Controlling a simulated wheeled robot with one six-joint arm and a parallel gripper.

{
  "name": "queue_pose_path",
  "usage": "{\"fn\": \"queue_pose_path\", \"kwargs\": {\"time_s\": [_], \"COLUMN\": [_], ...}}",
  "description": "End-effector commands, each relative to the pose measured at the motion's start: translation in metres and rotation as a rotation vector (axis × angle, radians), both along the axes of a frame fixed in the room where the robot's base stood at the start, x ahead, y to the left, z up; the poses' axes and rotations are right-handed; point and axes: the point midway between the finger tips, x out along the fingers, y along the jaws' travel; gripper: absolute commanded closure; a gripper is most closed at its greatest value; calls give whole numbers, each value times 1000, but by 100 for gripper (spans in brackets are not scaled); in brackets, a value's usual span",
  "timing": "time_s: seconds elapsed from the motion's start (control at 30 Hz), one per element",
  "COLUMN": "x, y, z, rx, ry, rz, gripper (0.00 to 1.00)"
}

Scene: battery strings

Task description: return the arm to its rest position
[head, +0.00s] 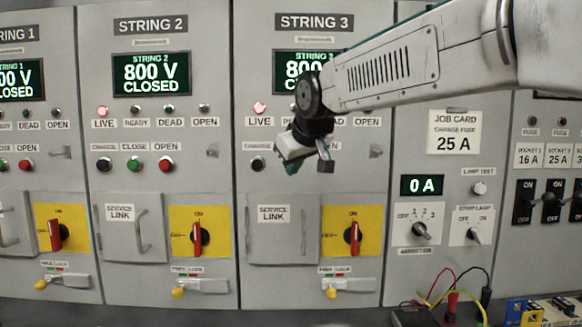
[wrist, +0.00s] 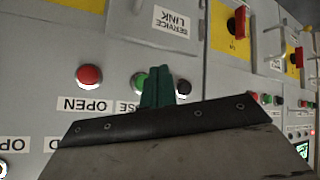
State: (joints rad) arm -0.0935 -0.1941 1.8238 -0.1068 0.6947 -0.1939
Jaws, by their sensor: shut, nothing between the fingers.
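My arm (head: 430,60) reaches in from the upper right of the head view, and its wrist bends down in front of the String 3 panel. My gripper (head: 293,163) hangs there, partly hidden by its own wrist, and covers some of that panel's buttons. In the wrist view my gripper (wrist: 157,86) shows as green fingers close together, with nothing between them. A red button (wrist: 88,76), a green button (wrist: 139,82) and a black button (wrist: 183,88) appear beyond the fingers; the picture is upside down. Whether the fingers touch the panel, I cannot tell.
String 2 (head: 151,24) and String 3 (head: 314,22) panels have red rotary handles, service link doors and yellow-tipped levers. The String 2 display (head: 151,74) reads 800 V CLOSED. A job card (head: 459,132) and an ammeter (head: 422,186) are right. Leads and boxes stand lower right.

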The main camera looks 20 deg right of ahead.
Motion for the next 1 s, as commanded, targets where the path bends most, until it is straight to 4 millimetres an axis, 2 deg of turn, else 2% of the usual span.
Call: {"fn": "queue_pose_path", "kwargs": {"time_s": [0.2, 0.27, 0.33, 0.37, 0.47, 0.7, 0.8, 0.9, 1.0], "x": [-2, -9, -24, -36, -93, -254, -310, -342, -353], "y": [0, -1, -2, -3, -11, -29, -32, -35, -36], "z": [-3, -16, -42, -54, -97, -184, -212, -228, -232], "rx": [9, 18, 29, 35, 60, 113, 130, 142, 149], "ry": [18, 63, 142, 183, 332, 640, 718, 742, 725], "rz": [-11, -24, -44, -55, -107, -243, -284, -303, -310], "gripper": [100, 100, 100, 100, 100, 100, 100, 100, 100]}}
